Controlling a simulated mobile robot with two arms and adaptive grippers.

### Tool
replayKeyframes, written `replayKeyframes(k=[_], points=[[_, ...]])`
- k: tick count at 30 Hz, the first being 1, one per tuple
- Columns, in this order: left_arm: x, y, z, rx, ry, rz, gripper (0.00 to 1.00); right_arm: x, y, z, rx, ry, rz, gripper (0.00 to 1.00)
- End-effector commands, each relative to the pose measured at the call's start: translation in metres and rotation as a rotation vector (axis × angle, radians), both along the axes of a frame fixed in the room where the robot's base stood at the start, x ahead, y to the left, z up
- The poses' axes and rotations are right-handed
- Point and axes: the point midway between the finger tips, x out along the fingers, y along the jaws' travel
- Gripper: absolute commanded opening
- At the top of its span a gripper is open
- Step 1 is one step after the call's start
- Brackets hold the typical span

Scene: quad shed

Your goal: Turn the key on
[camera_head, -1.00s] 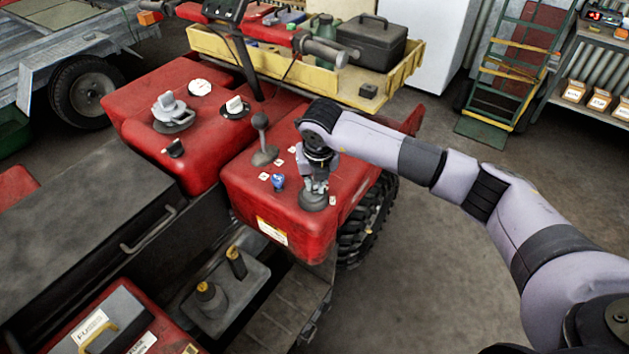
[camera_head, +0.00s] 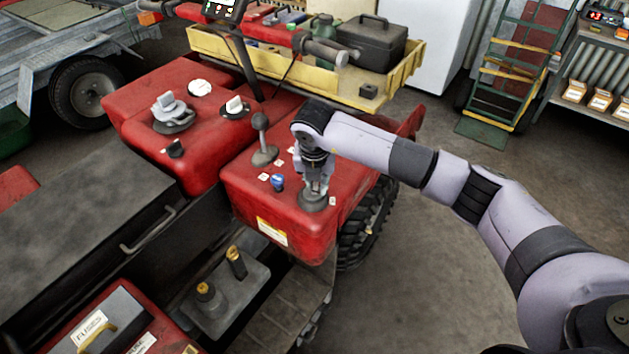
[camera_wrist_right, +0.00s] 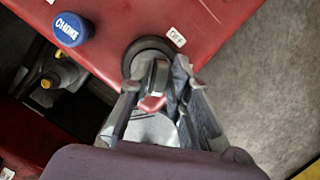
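The key (camera_wrist_right: 158,78) stands up from a round dark base (camera_head: 313,201) on the red housing's front right corner. In the wrist view it is a grey upright piece between my fingers. My right gripper (camera_head: 315,187) points down over it. In the wrist view my gripper (camera_wrist_right: 157,78) has one finger on each side of the key, with a gap at the left finger. The fingers look spread. A white label reading OFF (camera_wrist_right: 175,37) sits beside the base. The handlebar display (camera_head: 221,8) is lit with coloured marks. My left gripper is not in view.
A blue CHOKE knob (camera_head: 278,181) and a grey lever (camera_head: 263,140) stand left of the key on the red housing (camera_head: 245,185). A yellow tray (camera_head: 235,50) with a dark toolbox (camera_head: 371,42) lies behind.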

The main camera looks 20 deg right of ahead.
Motion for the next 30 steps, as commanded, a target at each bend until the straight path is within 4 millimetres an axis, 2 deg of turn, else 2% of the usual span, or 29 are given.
replayKeyframes(k=[3, 14, 30], points=[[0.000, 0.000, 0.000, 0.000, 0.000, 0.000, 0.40, 0.000, 0.001, 0.000, 0.002, 0.000, 0.002, 0.28], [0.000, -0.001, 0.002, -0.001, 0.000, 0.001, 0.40, 0.000, 0.003, 0.003, 0.004, -0.001, 0.005, 0.28], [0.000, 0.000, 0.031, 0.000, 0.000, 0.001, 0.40, 0.000, 0.003, 0.055, 0.005, -0.001, 0.005, 0.28]])
